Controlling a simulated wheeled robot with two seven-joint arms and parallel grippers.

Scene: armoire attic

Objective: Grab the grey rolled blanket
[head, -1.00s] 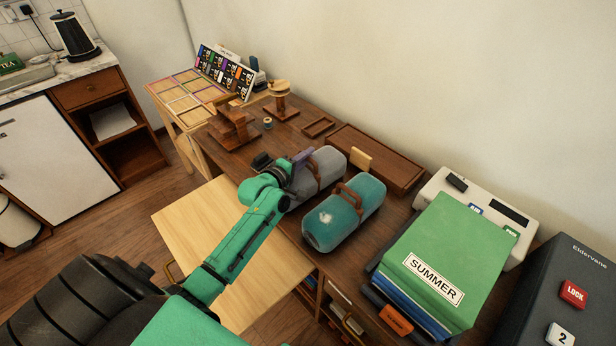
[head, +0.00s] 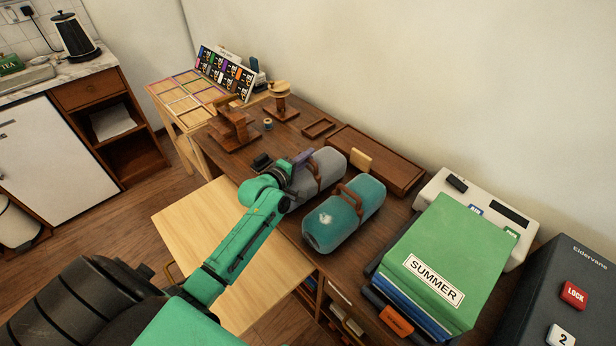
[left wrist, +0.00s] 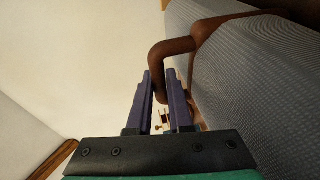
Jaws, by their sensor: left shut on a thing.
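The grey rolled blanket (head: 329,164) lies on the brown desk, bound by a brown strap with a handle. It fills the right side of the left wrist view (left wrist: 258,85). My left gripper (head: 303,158) is at the blanket's left side. In the left wrist view its purple fingers (left wrist: 164,88) are shut on the brown carry handle (left wrist: 172,48), which passes between them. The gripper and arm hide part of the blanket in the head view. My right gripper is not in view.
A teal rolled blanket (head: 345,212) lies close on the right of the grey one. A green SUMMER box (head: 445,255) stands further right. A brown tray (head: 390,172) and a wooden stand (head: 232,128) are behind. A pale wooden panel (head: 235,245) is below my arm.

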